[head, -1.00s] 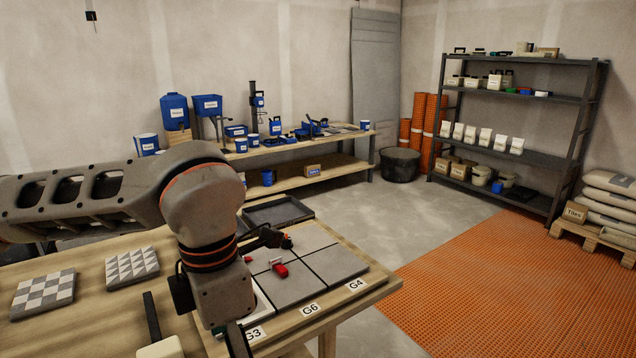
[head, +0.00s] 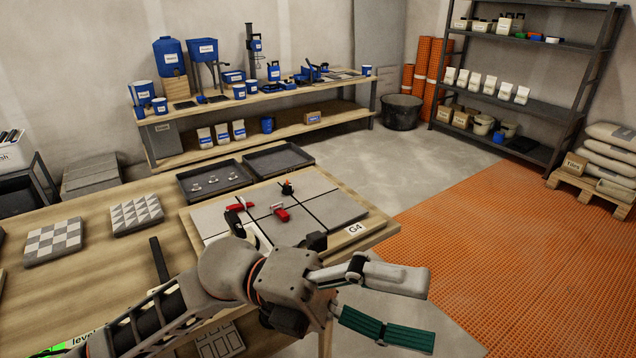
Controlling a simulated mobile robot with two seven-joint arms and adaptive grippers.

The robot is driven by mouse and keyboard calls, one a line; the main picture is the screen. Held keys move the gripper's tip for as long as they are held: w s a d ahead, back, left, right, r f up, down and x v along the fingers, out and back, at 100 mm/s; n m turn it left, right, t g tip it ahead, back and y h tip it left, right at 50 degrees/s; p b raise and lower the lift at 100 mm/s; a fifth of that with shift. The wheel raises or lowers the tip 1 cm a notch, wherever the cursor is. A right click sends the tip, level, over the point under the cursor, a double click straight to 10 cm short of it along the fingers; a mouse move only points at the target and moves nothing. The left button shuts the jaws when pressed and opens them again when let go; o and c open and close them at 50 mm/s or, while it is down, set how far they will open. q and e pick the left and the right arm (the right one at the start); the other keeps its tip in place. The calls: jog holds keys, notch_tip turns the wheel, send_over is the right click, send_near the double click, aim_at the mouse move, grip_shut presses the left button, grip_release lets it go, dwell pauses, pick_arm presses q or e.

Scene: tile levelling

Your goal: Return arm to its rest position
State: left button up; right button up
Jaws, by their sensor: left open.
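My left arm comes in from the bottom left. Its left gripper (head: 408,309) is open and empty, with one grey-white finger above and one green-padded finger below. It is beyond the front right edge of the workbench, over the floor, apart from the tiles. The grey tiles (head: 335,207) lie on a board on the bench, with a G4 label (head: 355,229) at the front edge. My left wrist hides part of the front of the board. My right gripper is not in view.
Dark trays (head: 279,158) stand behind. Two patterned tiles (head: 137,214) and a black bar (head: 160,262) lie left. Orange matting (head: 500,255) covers the floor at right.

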pick_arm(q)
jog(key=w+a+f+n+t+h, duration=0.1)
jog(key=w+a+n+t+h, duration=0.2)
jog(key=w+n+t, duration=0.4)
jog(key=w+a+f+n+t+h, duration=0.1)
jog(key=w+a+n+t+h, duration=0.1)
jog(key=w+n+t, duration=0.5)
jog(key=w+a+f+n+t+y, duration=0.3)
jog(key=a+f+n+t+y, duration=0.3)
jog(key=n+t, duration=0.5)
jog(key=s+a+f+n+y, duration=0.1)
jog(key=a+f+n+y, duration=0.3)
jog(key=f, duration=0.5)
jog(key=a+f+n+g+y, duration=0.1)
jog(key=a+f+n+y, duration=0.3)
jog(key=f, duration=0.4)
jog(key=s+a+f+n+y, duration=0.1)
jog(key=a+f+n+y, duration=0.3)
jog(key=f, duration=0.5)
jog(key=s+a+f+n+g+y+p, duration=0.1)
jog(key=s+a+f+g, duration=0.4)
jog(key=s+f, duration=0.7)
notch_tip(320, 180, down, 2)
jog(key=shift+s+a+f+n+y, duration=0.15)
jog(key=shift+a+n+y, duration=0.75)
jog(key=shift+a, duration=0.15)
jog(key=shift+c, duration=0.3)
